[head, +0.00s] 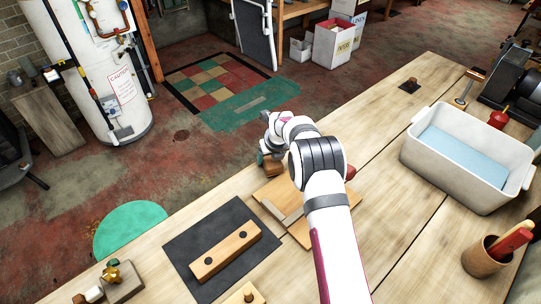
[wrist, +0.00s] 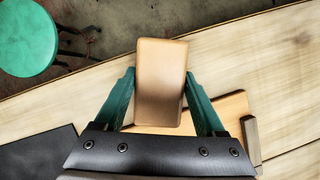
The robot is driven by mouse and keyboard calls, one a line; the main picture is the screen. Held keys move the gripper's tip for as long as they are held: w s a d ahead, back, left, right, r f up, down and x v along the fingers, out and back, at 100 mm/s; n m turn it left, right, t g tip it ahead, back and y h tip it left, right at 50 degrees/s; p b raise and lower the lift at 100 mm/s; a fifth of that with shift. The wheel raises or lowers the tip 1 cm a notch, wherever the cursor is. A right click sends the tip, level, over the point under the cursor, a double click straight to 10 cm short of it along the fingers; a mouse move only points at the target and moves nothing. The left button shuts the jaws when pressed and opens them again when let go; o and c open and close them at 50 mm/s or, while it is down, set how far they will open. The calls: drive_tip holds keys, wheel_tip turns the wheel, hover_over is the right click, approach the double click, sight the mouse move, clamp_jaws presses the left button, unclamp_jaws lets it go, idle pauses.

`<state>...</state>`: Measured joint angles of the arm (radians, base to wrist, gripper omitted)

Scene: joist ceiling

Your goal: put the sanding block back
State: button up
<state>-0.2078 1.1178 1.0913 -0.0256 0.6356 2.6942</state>
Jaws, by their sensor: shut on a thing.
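The sanding block appears to be the tan-brown block with rounded edges in the wrist view (wrist: 160,85); in the head view it is a small brown shape (head: 273,168), partly hidden by my arm. My gripper (wrist: 160,75) is shut on it, with one teal finger at each side. In the head view my gripper (head: 264,160) is near the bench's far-left edge, beside a wooden board with raised strips (head: 270,196). The block seems to be above the bench, but its height is unclear. In the wrist view the board (wrist: 232,108) shows behind the block.
A dark mat (head: 190,235) bears a wooden bar with two dark spots (head: 226,250). A block with a brass fitting (head: 122,282) lies front left. A white tub (head: 455,175) and a tool cup (head: 484,262) stand on the right. A green round stool (head: 130,226) is beside the bench.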

drive_tip(key=o, duration=1.3)
drive_tip(key=v, duration=1.3)
drive_tip(key=s+d+r+n+g, duration=0.1)
drive_tip(key=s+d+r+n, duration=0.4)
drive_tip(key=s+r+n, duration=0.5)
drive_tip(key=s+d+n+g, duration=0.1)
drive_tip(key=s+n, duration=0.4)
drive_tip(key=s, duration=0.5)
drive_tip(key=s+d+f+n+g, duration=0.1)
drive_tip(key=s+n, duration=0.4)
drive_tip(key=s, duration=0.6)
drive_tip(key=s+d+n+g, duration=0.1)
drive_tip(key=s+n, duration=0.5)
drive_tip(key=s, duration=0.5)
drive_tip(key=shift+d+f, duration=0.3)
drive_tip(key=shift+d, duration=0.1)
